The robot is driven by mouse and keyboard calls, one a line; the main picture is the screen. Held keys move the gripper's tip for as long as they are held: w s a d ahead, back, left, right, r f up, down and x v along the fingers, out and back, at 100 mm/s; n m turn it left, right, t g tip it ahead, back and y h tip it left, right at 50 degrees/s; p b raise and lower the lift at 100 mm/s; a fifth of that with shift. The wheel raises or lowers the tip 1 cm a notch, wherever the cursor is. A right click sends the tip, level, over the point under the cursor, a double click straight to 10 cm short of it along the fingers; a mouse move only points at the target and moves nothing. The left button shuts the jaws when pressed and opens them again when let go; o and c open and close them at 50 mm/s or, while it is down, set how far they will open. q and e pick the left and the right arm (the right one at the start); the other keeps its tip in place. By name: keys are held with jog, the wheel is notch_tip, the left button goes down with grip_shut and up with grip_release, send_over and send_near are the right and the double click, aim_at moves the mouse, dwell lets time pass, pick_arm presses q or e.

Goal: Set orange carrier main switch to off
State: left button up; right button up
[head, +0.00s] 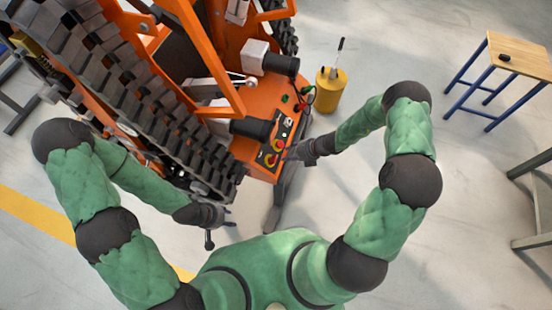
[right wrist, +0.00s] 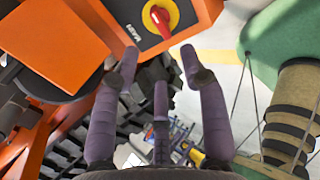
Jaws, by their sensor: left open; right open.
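The orange carrier (head: 255,105) stands at the left and centre of the head view, with a black control panel on its near corner. The main switch (right wrist: 159,18), a red rotary handle on a yellow plate, shows at the top of the right wrist view beside a MAIN label. It looks small at the panel's near end in the head view (head: 270,160). My right gripper (right wrist: 160,62) is open and empty, its fingertips just short of the switch and apart from it. It is right of the panel in the head view (head: 291,153). My left gripper (head: 212,219) is open near the track's lower end.
Another red-and-yellow control (head: 279,145) sits close to the switch on the panel. A black rubber track (head: 150,95) runs along the carrier's left. A yellow canister (head: 328,92) stands behind my right forearm. A wooden-top table (head: 518,55) is at far right. Floor between is clear.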

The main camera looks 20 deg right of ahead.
aim_at(275, 159)
jog(key=b+x, duration=0.3)
jog(key=x, duration=0.7)
jog(key=shift+w+f+b, duration=0.3)
jog(key=shift+f+b, duration=0.05)
jog(key=shift+b, duration=0.05)
grip_shut()
